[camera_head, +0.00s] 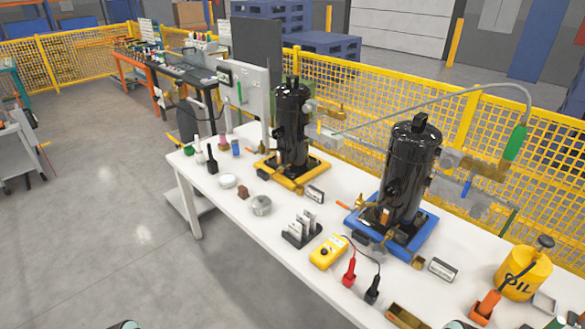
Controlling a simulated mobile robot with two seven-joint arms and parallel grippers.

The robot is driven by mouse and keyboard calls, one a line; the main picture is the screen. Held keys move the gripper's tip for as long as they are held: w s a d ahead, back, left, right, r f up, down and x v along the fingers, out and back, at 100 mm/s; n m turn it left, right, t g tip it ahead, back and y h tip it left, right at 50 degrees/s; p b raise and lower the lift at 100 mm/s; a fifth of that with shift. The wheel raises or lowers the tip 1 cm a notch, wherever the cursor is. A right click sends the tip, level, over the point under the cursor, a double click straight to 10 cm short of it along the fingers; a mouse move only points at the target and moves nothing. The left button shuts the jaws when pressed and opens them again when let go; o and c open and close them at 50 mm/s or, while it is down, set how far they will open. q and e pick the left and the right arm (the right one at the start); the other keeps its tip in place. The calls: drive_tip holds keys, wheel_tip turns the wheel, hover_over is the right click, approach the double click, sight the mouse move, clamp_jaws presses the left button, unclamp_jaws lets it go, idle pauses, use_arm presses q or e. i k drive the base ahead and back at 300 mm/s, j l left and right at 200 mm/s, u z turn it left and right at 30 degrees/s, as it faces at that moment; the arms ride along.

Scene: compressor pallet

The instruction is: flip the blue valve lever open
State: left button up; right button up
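The blue valve lever (466,188) is a small blue handle at the right of the head view. It points down, slightly tilted, below a brass valve body (485,168). The valve sits to the right of the tall black compressor (408,180) that stands on a blue base (425,236). A grey hose with a green grip (515,142) ends just above the valve. Only small dark rounded parts, likely of my arms, show at the bottom edge. Neither gripper's fingers are visible, and nothing of mine is near the lever.
A white table (330,285) carries a second black compressor (292,125) on a yellow base, a yellow meter (329,252) with red and black leads, and a yellow oil can (523,273). A yellow mesh fence (360,95) runs behind. The floor at left is open.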

sight(473, 173)
drive_tip(key=z, duration=1.25)
